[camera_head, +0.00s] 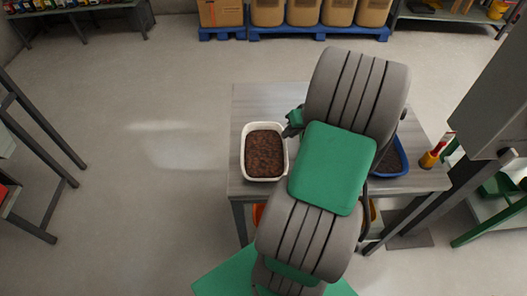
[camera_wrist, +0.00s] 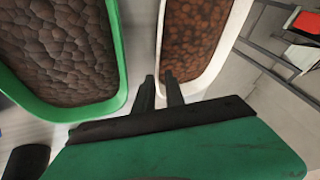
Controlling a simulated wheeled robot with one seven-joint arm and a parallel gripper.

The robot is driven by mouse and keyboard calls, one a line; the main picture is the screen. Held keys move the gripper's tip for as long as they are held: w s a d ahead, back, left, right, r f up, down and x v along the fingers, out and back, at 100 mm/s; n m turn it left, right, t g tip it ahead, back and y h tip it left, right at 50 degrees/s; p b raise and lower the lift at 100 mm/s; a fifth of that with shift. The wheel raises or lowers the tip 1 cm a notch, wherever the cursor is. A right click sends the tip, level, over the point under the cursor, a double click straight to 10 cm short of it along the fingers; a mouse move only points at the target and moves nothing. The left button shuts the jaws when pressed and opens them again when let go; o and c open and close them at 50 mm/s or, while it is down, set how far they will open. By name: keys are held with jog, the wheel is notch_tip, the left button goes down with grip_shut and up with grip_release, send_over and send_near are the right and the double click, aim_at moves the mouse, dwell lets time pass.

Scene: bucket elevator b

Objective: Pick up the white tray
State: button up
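The white tray (camera_head: 246,126), full of brown lumpy material, sits on the left part of the grey table. In the wrist view the white tray (camera_wrist: 160,40) is at upper centre right, its near wall in line with my fingers. My gripper (camera_wrist: 160,88) points at that wall, with a gap between its two dark fingers. The wall's near corner shows around this gap; whether the fingers touch it I cannot tell. In the head view my arm hides most of the gripper (camera_head: 292,129), beside the tray's right edge.
A green tray (camera_wrist: 117,50) of brown lumps lies close left of the fingers in the wrist view. A blue tray (camera_head: 403,163) is partly hidden behind my arm on the table (camera_head: 250,104). A red and yellow object (camera_head: 430,158) stands at the table's right edge. Floor left is clear.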

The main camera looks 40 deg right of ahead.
jog(key=p+x, duration=0.1)
jog(key=x, duration=0.4)
jog(key=shift+d, duration=0.1)
jog(key=shift+s, duration=0.1)
jog(key=shift+c, duration=0.5)
grip_shut()
jog(key=shift+r, duration=0.1)
dwell(0.7)
